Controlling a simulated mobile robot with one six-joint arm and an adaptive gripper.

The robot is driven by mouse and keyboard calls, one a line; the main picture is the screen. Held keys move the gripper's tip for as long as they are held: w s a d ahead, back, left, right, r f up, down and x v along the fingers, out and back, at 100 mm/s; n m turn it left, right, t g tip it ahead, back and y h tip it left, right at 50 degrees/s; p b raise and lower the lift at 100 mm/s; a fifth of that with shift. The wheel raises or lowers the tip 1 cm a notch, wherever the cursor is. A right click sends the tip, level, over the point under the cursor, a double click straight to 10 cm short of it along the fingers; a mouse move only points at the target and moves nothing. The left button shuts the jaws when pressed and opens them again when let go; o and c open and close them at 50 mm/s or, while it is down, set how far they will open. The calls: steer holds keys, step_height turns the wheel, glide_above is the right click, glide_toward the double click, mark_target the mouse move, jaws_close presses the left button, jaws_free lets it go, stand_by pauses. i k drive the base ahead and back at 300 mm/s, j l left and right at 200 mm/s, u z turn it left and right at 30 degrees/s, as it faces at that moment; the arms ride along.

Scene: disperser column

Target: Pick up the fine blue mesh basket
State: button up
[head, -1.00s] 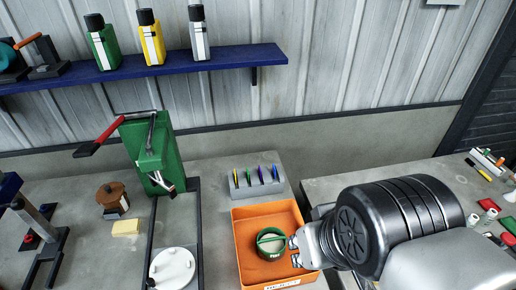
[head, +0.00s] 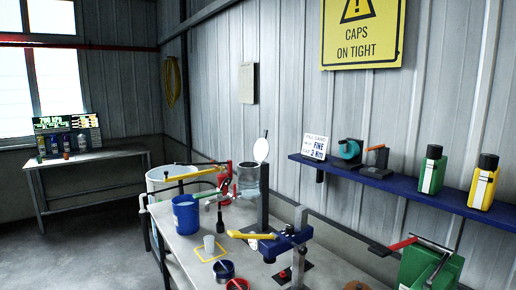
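A small round dark blue container with an open top (head: 223,270) stands on the bench near the bottom edge of the head view. It looks like the blue basket, but its mesh and any label are too small to read. A similar red round item (head: 237,285) is just below and to its right, cut off by the frame edge. My gripper is not in view, so its state does not show.
A blue bucket (head: 186,215), a white cup (head: 209,243) on a yellow-outlined square and a blue stand with a yellow handle (head: 284,243) surround it. A red-handled green press (head: 428,266) is at right. A shelf (head: 400,183) runs along the wall.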

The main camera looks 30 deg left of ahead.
mark_target(224, 270)
steer(key=u, duration=0.75)
steer(key=i+j+z, duration=0.25)
steer(key=j, duration=0.8)
steer(key=j+z, duration=0.3)
steer(key=j, duration=0.75)
steer(key=j+z, duration=0.25)
steer(key=j, duration=0.8)
steer(key=k+j+z, duration=0.1)
steer(key=j+z, duration=0.2)
steer(key=j, duration=0.75)
steer(key=i+l+u, duration=0.15)
steer(key=i+u, duration=0.3)
steer(key=i, duration=1)
steer(key=u, duration=0.7)
